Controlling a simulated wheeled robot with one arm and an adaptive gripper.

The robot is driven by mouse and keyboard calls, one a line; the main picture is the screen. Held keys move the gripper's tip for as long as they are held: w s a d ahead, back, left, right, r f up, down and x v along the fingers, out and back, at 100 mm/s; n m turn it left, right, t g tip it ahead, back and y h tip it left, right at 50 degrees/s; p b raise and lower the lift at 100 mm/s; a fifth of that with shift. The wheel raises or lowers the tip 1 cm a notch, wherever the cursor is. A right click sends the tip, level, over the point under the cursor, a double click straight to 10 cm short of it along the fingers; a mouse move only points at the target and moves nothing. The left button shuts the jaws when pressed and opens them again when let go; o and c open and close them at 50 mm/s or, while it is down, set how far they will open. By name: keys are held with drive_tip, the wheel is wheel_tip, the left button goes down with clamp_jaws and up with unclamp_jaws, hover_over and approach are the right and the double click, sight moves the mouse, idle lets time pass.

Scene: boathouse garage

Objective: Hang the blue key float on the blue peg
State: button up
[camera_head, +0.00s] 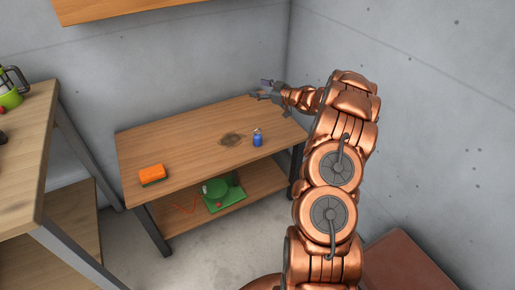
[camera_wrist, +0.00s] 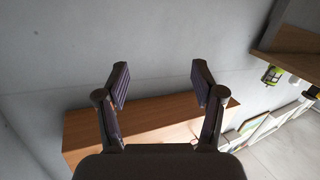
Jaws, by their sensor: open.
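The blue key float (camera_head: 258,140) stands on the wooden workbench top (camera_head: 190,150), near its right front part, with a small metal-looking piece at its top. My gripper (camera_head: 265,89) is open and empty. It is beyond and above the float, near the back wall, apart from it. In the wrist view my gripper's two fingers (camera_wrist: 160,85) are spread wide, with grey wall between and beyond them. The float does not show in the wrist view. I see no blue peg in either view.
An orange sponge-like block (camera_head: 151,174) lies at the bench's left. A dark round stain marks its middle. A green object (camera_head: 222,192) and a red cord are on the lower shelf. A taller table (camera_head: 32,120) stands left with a green lantern-like item (camera_head: 10,88). A wooden board (camera_head: 125,10) is overhead.

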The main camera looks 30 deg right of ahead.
sight(258, 138)
drive_tip(key=s+f+y+b, duration=0.1)
drive_tip(key=s+f+y, duration=0.1)
drive_tip(key=s+f, duration=0.2)
drive_tip(key=s+f+n+g+y+b, duration=0.1)
drive_tip(key=s+f+y+b, duration=0.1)
drive_tip(key=f, duration=0.6)
drive_tip(key=s+f+n+g+y+b, duration=0.1)
drive_tip(key=s+f+b, duration=0.1)
drive_tip(key=s+f, duration=0.3)
drive_tip(key=shift+s+f+y, duration=0.3)
drive_tip(key=shift+f+y, duration=0.1)
drive_tip(key=shift+f, duration=0.1)
drive_tip(key=shift+a+f, duration=0.1)
drive_tip(key=shift+a, duration=0.1)
drive_tip(key=shift+b+x, duration=0.45)
drive_tip(key=shift+x, duration=0.45)
drive_tip(key=x, duration=0.1)
drive_tip(key=b+x, duration=0.1)
drive_tip(key=x, duration=0.2)
drive_tip(key=shift+w+d+f+b, duration=0.1)
drive_tip(key=shift+w+f+b, duration=0.2)
drive_tip(key=shift+f+b, duration=0.1)
drive_tip(key=shift+w+a+r, duration=0.15)
drive_tip(key=shift+w+a, duration=0.2)
drive_tip(key=shift+w, duration=0.1)
drive_tip(key=c, duration=1.2)
